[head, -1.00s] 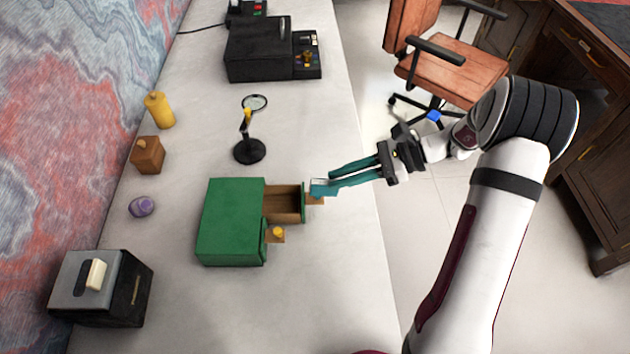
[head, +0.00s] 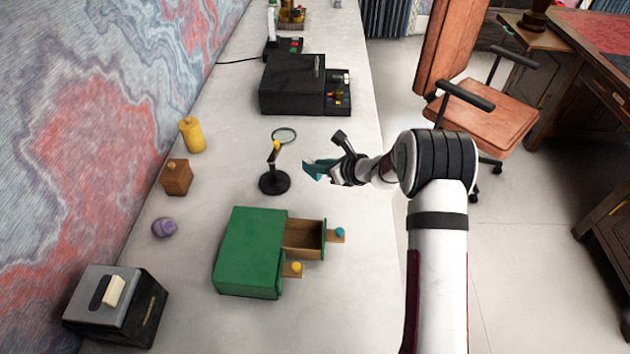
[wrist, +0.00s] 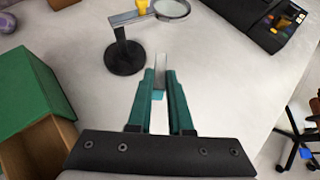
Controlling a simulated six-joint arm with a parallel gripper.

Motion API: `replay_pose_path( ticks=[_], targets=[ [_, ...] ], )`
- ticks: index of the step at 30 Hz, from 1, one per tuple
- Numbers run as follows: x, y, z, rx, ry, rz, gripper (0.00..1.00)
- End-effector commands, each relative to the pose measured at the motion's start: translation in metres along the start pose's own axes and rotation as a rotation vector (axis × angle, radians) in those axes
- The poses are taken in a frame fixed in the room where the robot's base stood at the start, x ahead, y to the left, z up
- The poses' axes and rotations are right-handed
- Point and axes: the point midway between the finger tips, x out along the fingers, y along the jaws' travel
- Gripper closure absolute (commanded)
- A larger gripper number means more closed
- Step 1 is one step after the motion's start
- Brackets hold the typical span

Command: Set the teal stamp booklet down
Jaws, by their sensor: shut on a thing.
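My gripper (head: 318,168) has teal fingers and is shut on the small teal stamp booklet (head: 309,170). In the wrist view the booklet (wrist: 158,94) is seen edge-on between the fingertips of my gripper (wrist: 159,82), with a pale grey face and a teal lower edge. The gripper is over the desk, just right of the magnifier stand (head: 274,182). The fingers hide part of the booklet. I cannot tell its exact height above the desk.
A green cabinet (head: 248,250) stands nearer, with an open, empty-looking wooden drawer (head: 304,240). A black machine (head: 293,84) stands farther back. The light desk top (head: 345,290) is bare right of the cabinet; its right edge is close to my arm.

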Motion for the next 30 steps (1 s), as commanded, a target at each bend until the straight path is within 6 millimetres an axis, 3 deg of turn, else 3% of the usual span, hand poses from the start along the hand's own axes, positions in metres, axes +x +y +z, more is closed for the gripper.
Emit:
replay_pose_path(
  ticks=[2,8,18,19,24,30],
  targets=[
    [0.009,0.004,-0.002,0.001,0.0,0.002,1.0],
    [0.031,0.005,-0.031,0.001,0.001,0.001,1.0],
    [0.033,0.005,-0.035,0.0,-0.001,0.0,1.0],
    [0.034,0.005,-0.035,0.0,-0.001,0.0,0.8],
    [0.033,0.005,-0.035,0.0,-0.001,0.0,0.52],
    [0.033,0.005,-0.035,-0.001,-0.001,0.0,0.52]
  ],
)
